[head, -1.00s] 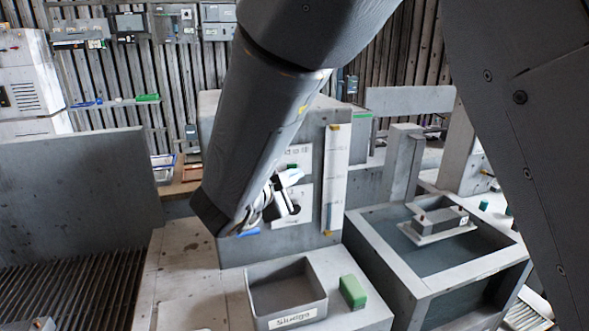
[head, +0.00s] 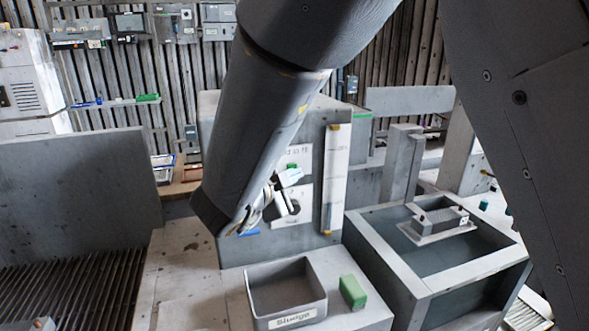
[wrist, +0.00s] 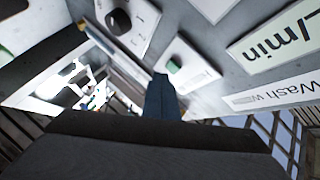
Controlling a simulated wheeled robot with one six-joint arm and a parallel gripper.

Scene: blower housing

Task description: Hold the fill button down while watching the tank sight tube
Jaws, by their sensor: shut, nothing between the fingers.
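A green button (head: 293,166) sits on a white plate on the grey upright panel (head: 232,165). It also shows in the wrist view (wrist: 174,65). My gripper (head: 287,182) is shut and empty in front of the panel. In the wrist view its dark fingertips (wrist: 160,79) appear close beside the green button; I cannot tell whether they touch it. The sight tube (head: 333,180) is a tall pale strip with tick marks and yellow-orange ends, right of the button. Its fluid level is too small to read. My arm covers part of the panel.
A black knob (wrist: 118,20) is on another white plate near the button. Below the panel are a grey bin (head: 284,290) labelled "Sludge" and a green block (head: 352,292). An open grey tank (head: 440,245) stands at right. A grated floor lies at left.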

